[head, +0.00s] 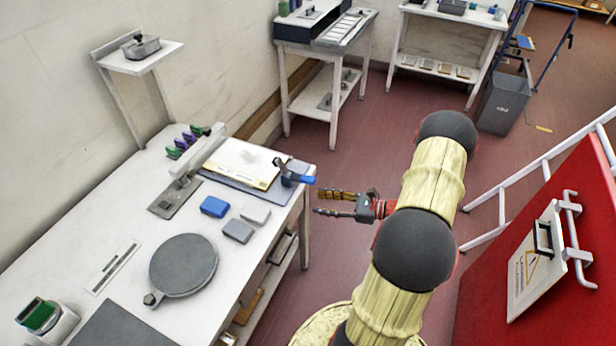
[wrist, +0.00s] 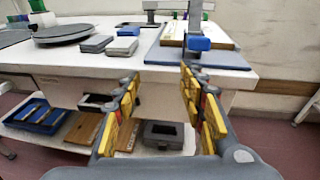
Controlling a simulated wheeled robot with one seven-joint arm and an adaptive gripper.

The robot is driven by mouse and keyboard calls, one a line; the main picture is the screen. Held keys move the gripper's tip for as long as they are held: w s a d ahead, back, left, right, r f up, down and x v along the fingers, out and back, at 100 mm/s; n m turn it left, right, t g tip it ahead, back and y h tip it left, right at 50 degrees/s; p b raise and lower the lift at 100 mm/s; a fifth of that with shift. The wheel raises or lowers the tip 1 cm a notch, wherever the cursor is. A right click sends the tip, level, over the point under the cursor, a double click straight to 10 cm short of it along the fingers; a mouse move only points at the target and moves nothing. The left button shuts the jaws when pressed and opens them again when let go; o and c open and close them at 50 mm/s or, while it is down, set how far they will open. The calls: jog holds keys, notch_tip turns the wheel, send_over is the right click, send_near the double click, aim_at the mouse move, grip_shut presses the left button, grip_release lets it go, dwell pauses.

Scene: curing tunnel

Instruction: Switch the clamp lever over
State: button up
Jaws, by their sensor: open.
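The clamp lever has a blue handle (head: 302,179) and sits at the right end of a grey board (head: 236,182) on the white workbench. In the head view the handle points right, out toward the bench edge. In the wrist view the blue handle (wrist: 199,43) is ahead and right of centre, its end facing me, with a grey upright part above it. My gripper (head: 318,202) is open and empty, just off the bench's right edge, a little nearer than the handle and apart from it. In the wrist view the open fingers (wrist: 160,78) are below the handle.
A cream slab (head: 240,162) lies on the board. Blue and grey blocks (head: 214,206) and a round grey plate (head: 184,264) lie nearby. A shelf with trays (wrist: 163,134) is under the bench. A red panel (head: 560,250) stands at right.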

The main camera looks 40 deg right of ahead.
aim_at(315, 182)
jog(key=d+r+t, duration=0.1)
jog(key=w+d+r+m+h, duration=0.1)
jog(key=w+d+r+m+t, duration=0.1)
jog(key=d, duration=0.1)
jog(key=shift+w+r+t+h, duration=0.1)
jog(key=shift+t+h, duration=0.2)
jog(key=shift+b+x, duration=0.7)
jog(key=shift+x, duration=2.85)
jog(key=c, duration=0.3)
jog(key=c, duration=0.8)
grip_shut()
